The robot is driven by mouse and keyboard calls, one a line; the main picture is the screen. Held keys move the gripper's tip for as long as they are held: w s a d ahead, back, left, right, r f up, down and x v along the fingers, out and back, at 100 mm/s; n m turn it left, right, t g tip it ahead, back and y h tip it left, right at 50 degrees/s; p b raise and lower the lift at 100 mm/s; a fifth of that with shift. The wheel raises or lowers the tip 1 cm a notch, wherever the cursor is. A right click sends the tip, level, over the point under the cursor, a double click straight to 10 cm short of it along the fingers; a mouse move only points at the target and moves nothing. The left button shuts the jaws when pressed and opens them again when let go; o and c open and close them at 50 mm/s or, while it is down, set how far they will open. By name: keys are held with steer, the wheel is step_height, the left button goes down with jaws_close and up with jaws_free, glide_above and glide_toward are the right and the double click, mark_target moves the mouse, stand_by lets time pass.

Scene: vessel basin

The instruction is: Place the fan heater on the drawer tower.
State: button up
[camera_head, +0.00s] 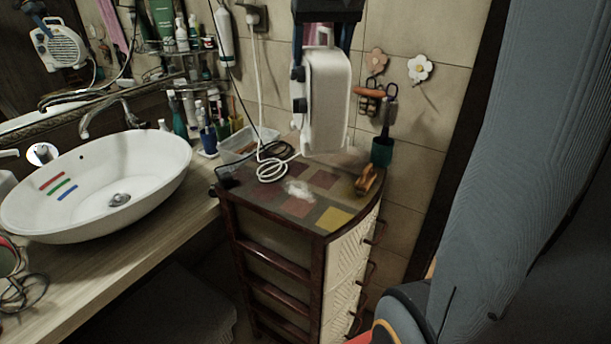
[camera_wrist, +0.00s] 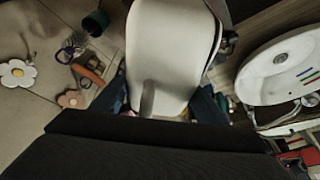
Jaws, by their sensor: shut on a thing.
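The white fan heater (camera_head: 327,105) hangs upright from my gripper (camera_head: 326,32), which is shut on its upper part. Its bottom end appears above the back of the drawer tower (camera_head: 305,208); I cannot tell the exact gap. The drawer tower has a dark wooden frame, a patchwork top and pale woven drawer fronts. In the wrist view the heater's smooth white body (camera_wrist: 170,50) fills the upper middle, between the dark blue fingers. The tower's top is hidden there by the heater and the gripper.
On the tower top are a coiled white cord (camera_head: 272,165), a white fluffy patch (camera_head: 299,189), an orange-brown object (camera_head: 367,180) and a dark green cup (camera_head: 382,151). A clear tray (camera_head: 245,145) stands at the back left. The washbasin (camera_head: 95,180) is to the left.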

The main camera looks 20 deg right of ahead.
steer(key=shift+w+f, duration=0.15)
steer(key=shift+f, duration=2)
steer(key=shift+w+f, duration=0.2)
steer(key=shift+f, duration=1.9)
steer(key=shift+w+f, duration=0.15)
steer(key=shift+f, duration=2.15)
steer(key=o, duration=2.1)
